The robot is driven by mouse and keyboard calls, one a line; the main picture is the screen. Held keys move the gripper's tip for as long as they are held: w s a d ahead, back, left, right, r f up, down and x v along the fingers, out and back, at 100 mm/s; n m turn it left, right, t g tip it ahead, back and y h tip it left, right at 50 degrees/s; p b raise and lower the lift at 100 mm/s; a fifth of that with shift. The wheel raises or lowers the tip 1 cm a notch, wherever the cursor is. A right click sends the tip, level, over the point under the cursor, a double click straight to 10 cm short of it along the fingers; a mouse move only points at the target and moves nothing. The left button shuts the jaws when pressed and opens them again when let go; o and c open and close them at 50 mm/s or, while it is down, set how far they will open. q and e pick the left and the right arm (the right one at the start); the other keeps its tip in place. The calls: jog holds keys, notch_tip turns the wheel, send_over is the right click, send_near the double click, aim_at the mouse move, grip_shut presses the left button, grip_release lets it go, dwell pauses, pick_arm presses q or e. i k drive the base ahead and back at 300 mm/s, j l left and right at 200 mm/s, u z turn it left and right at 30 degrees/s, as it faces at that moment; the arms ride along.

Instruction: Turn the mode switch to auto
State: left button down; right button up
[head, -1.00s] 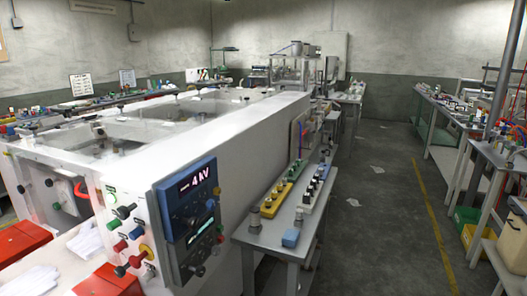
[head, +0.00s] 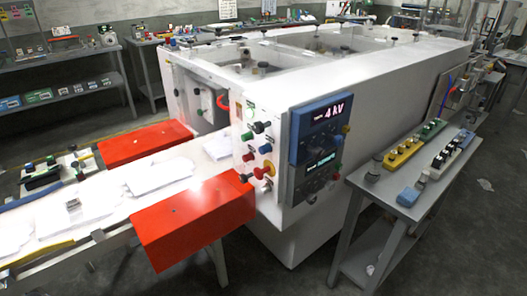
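A white machine (head: 285,228) fills the middle of the head view. Its near end carries a light control strip (head: 243,150) with several coloured knobs and buttons, including black, green, red and yellow ones. Beside it is a blue-framed panel (head: 320,122) with a lit "4 kV" display. Below that is a dark panel (head: 317,173) with a small green display and several knobs. I cannot tell which knob is the mode switch, nor read any position marks. Neither of my grippers shows.
Red covers (head: 192,215) and a belt with white gloves (head: 155,176) stand to the left of the controls. A grey table (head: 392,192) with yellow and green switch strips stands close on the right.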

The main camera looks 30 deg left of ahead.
aim_at(259, 127)
jog(key=k+j+u, duration=0.1)
jog(key=j+u, duration=0.25)
jog(key=u, duration=0.15)
jog(key=j+u, duration=0.35)
jog(key=u, duration=0.15)
